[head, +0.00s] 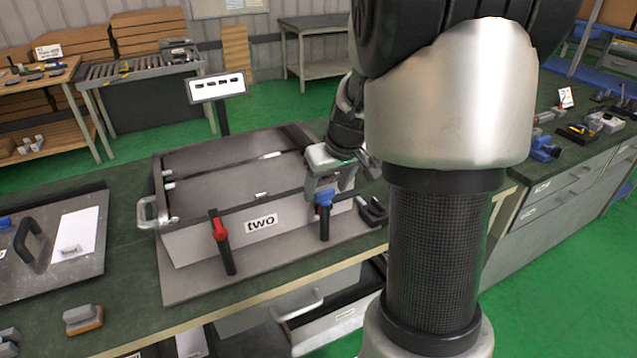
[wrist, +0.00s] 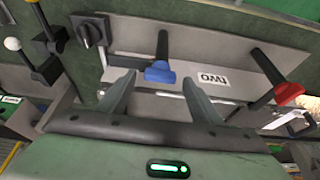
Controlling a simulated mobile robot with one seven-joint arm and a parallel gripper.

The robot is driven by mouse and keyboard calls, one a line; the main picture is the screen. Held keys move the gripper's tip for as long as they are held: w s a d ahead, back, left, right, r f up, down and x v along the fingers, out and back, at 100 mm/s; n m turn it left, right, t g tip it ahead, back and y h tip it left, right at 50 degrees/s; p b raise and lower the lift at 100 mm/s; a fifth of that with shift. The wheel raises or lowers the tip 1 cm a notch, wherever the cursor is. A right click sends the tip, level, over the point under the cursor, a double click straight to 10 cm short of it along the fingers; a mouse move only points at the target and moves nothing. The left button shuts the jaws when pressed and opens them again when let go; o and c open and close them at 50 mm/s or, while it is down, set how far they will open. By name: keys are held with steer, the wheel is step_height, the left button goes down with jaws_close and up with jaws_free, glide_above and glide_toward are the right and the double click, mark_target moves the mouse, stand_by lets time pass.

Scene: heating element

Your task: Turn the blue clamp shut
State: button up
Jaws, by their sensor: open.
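The blue clamp (head: 324,197) is on the front wall of the grey box (head: 195,245) labelled "two", near its right end. Its black handle hangs down. In the wrist view the blue head (wrist: 160,72) shows between the tips of my open fingers, with its black handle (wrist: 162,45) reaching away from them. My gripper (head: 326,182) is just above the blue clamp. In the wrist view my gripper (wrist: 158,80) has a finger on each side of the blue head, with gaps. Whether either finger touches it I cannot tell.
A red clamp (head: 219,230) with a black handle is on the same wall, to the left. A black knob-like part (head: 372,211) sits right of the box. A panel with a black handle (head: 60,235) lies left. The bench has free room in front.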

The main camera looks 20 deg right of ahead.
steer(key=shift+w+f, duration=0.1)
steer(key=shift+f, duration=0.1)
jaws_close()
stand_by(0.3)
